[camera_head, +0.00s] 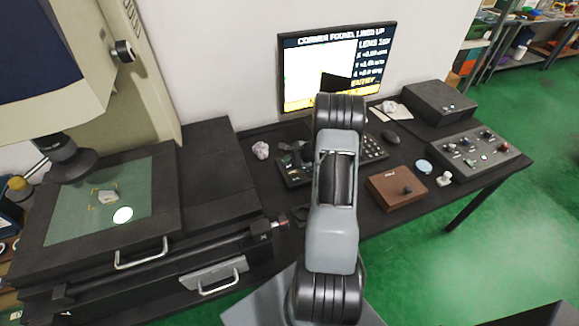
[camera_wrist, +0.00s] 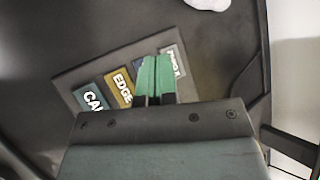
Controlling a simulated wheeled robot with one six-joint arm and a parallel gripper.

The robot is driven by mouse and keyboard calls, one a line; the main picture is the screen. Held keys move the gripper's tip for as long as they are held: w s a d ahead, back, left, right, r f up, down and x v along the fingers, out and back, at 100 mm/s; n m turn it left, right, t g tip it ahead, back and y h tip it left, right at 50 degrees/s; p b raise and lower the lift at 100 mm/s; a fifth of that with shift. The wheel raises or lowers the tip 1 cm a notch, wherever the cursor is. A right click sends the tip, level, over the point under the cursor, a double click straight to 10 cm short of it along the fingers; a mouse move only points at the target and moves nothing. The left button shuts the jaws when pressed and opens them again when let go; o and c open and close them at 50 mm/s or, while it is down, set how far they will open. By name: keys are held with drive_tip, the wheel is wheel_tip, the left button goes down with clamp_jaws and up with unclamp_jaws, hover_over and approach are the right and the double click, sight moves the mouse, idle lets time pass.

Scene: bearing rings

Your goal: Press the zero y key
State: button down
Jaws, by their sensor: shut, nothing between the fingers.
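The key panel (camera_wrist: 75,76) shows in the wrist view as a dark plate with coloured, labelled keys. A teal key (camera_wrist: 92,99) reads "CAL" or similar, and a yellow key (camera_wrist: 121,84) reads "EDGE". A grey key (camera_wrist: 172,53) at the right end has a label I cannot read fully. I cannot make out which key is zero y. My gripper (camera_wrist: 154,77) has green fingertips, shut together and empty, over the panel between the yellow and grey keys. Contact cannot be told. In the head view, my arm hides part of the panel (camera_head: 294,178).
A monitor (camera_head: 335,66) stands behind the panel. A measuring machine with a glass stage (camera_head: 75,218) fills the left.

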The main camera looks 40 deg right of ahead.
sight(289, 167)
drive_tip(key=shift+f+b, duration=0.75)
drive_tip(key=shift+b, duration=0.4)
idle(0.9)
drive_tip(key=shift+r, duration=0.15)
idle(0.3)
drive_tip(key=shift+r+p, duration=0.3)
drive_tip(key=shift+r, duration=0.3)
drive_tip(key=shift+r, duration=0.15)
drive_tip(key=shift+r+p, duration=1.45)
drive_tip(key=shift+r, duration=0.95)
